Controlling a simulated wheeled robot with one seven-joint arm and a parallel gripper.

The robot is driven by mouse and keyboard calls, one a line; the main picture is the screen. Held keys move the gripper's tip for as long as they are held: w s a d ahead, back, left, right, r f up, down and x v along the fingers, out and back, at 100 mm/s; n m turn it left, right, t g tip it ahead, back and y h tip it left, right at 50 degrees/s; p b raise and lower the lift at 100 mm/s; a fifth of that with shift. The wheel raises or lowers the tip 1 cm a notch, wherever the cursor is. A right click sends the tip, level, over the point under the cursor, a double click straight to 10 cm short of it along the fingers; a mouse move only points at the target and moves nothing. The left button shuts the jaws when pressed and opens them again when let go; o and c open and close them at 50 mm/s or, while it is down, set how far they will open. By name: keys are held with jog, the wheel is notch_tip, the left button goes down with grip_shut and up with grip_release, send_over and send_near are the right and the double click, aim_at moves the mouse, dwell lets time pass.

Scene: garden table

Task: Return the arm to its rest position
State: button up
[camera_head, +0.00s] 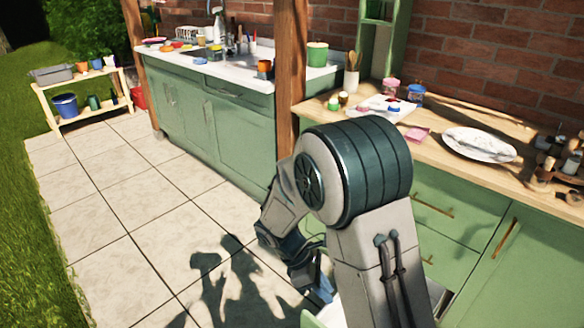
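My arm rises in the front middle of the view, bent at a large dark green joint, and folds down to the left. My gripper (322,286) hangs low, pointing down beside the green cabinet front. My own forearm partly hides it, so I cannot tell whether its fingers are open or shut. A pale green edge, which looks like part of a pulled-out drawer (312,320), shows just below the gripper. Most of it is hidden behind my arm, and I cannot tell whether the gripper touches it.
The wooden counter (440,150) behind my arm holds a white tray (387,108), a plate (479,145), jars and a spice rack (560,160). A wooden post (290,80) stands beside the sink counter (235,70). The tiled floor (130,220) at left is clear.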

jog(key=s+d+r+m+t+y+p, duration=0.1)
jog(key=s+d+r+m+y+p, duration=0.1)
jog(key=r, duration=0.8)
jog(key=s+d+r+m+t+y+p, duration=0.2)
jog(key=s+r+m+p, duration=0.3)
jog(key=r+m, duration=0.4)
jog(key=s+d+r+m+t+y+p, duration=0.2)
jog(key=r+m+p, duration=0.4)
jog(key=r, duration=0.5)
jog(key=shift+s+d+r+y, duration=0.4)
jog(key=shift+s+d, duration=0.2)
jog(key=shift+s, duration=0.2)
